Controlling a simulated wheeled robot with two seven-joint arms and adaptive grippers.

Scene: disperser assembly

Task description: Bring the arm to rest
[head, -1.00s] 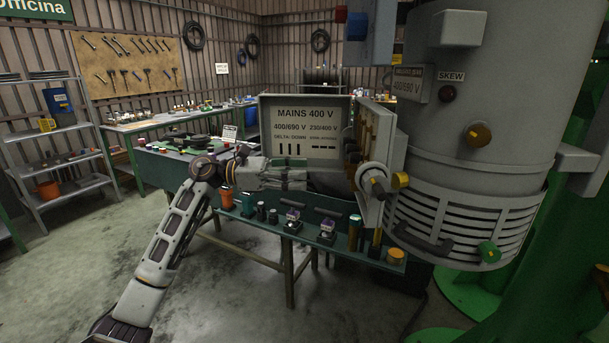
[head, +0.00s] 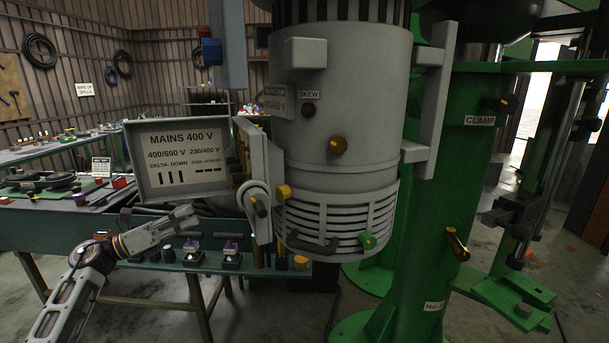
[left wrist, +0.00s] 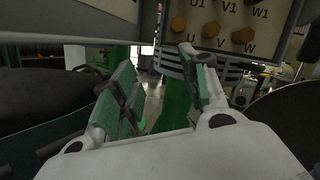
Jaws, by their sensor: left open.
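My left arm comes in from the lower left in the head view. Its gripper (head: 190,218) hangs in front of the bench, just below the grey terminal box. In the left wrist view the two green-padded fingers (left wrist: 156,60) stand apart with nothing between them. Beyond them is a terminal panel (left wrist: 225,25) marked U1, V1, W1, U, V, W with brass-coloured studs. My right arm and gripper show in neither view.
The open terminal box (head: 180,190), labelled MAINS 400 V, is close above the gripper. The green bench (head: 50,230) carries several small parts. The grey motor housing (head: 340,110) and green column (head: 470,180) stand to the right.

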